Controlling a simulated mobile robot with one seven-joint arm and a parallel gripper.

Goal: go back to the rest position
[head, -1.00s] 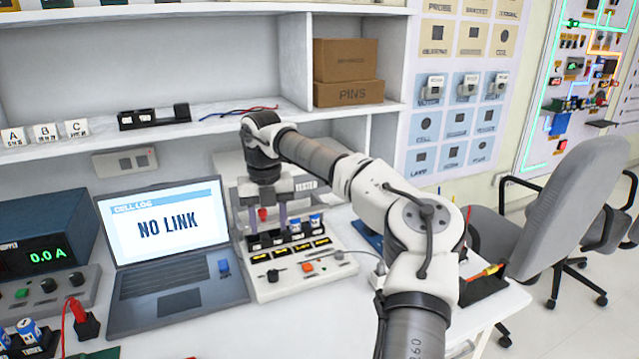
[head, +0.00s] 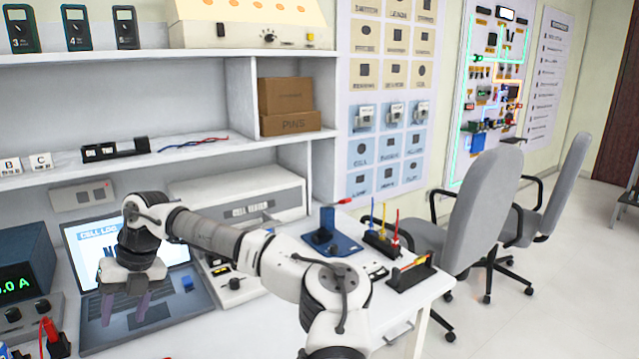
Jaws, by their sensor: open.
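My gripper (head: 125,308) points down over the left part of the bench in the head view. Its two fingers are apart and nothing shows between them. It is in front of the laptop (head: 175,312) and hides part of the screen and keyboard. I cannot tell its height above the keyboard. My arm reaches in from the bottom middle and covers part of the tester panel (head: 232,288).
A power supply (head: 22,268) stands left of the laptop, with a red plug (head: 52,335) near it. A blue stand (head: 330,232) and a screwdriver rack (head: 382,240) are at the right. Chairs (head: 484,205) stand beyond the bench's right end. A shelf (head: 150,165) runs behind.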

